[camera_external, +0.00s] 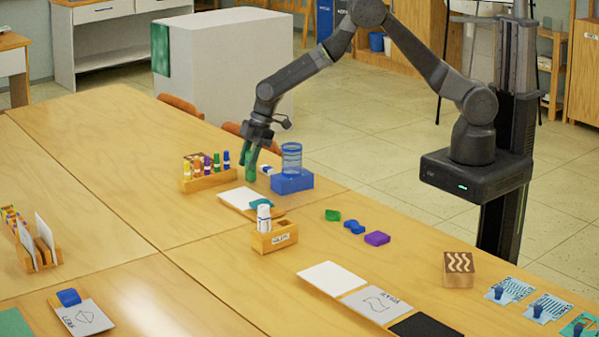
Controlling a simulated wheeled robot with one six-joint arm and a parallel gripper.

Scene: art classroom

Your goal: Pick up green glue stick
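A wooden rack (208,182) holds a row of upright sticks in several colours. One of them, a green stick (217,162), stands toward the rack's right end beside a blue one (226,160). My gripper (250,165) points down just right of the rack, close to the table. Green shapes show at its end; they look like its fingers, but I cannot tell whether a green stick is among them. The gap between the fingers is too small to judge.
A blue block (292,182) with a clear blue-ringed cylinder (291,158) stands close right of my gripper. A small white and blue item (266,169) lies between them.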

